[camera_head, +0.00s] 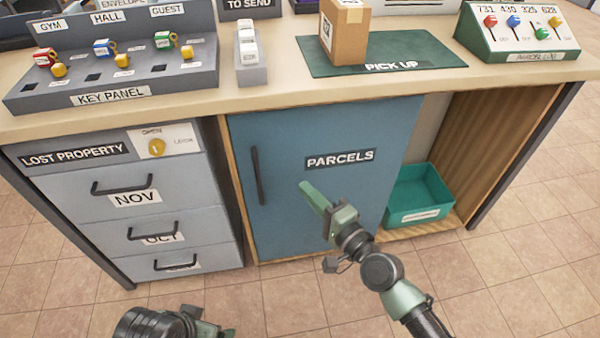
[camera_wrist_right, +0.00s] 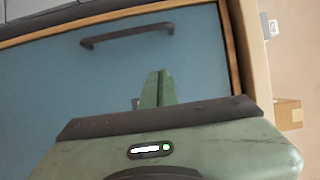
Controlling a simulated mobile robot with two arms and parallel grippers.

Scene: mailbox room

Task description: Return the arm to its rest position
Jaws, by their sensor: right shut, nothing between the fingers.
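My right gripper (camera_head: 312,194) is in front of the blue parcels door (camera_head: 300,215), its green fingers together and holding nothing. In the right wrist view the right gripper (camera_wrist_right: 158,88) shows its two fingers side by side, pointing at the door and its dark handle (camera_wrist_right: 127,35). I cannot tell whether the fingers touch the door. The parcels door looks shut. My left arm shows only as a dark and green part at the bottom edge of the head view; its fingers are not clearly visible.
The counter (camera_head: 270,97) above holds a key panel (camera_head: 190,75), a cardboard box (camera_head: 346,32) on a green pick-up mat (camera_head: 430,52), and a switch panel (camera_head: 515,35). A grey drawer unit (camera_head: 80,200) stands left. A teal bin (camera_head: 418,196) sits right of the door. The tiled floor in front is clear.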

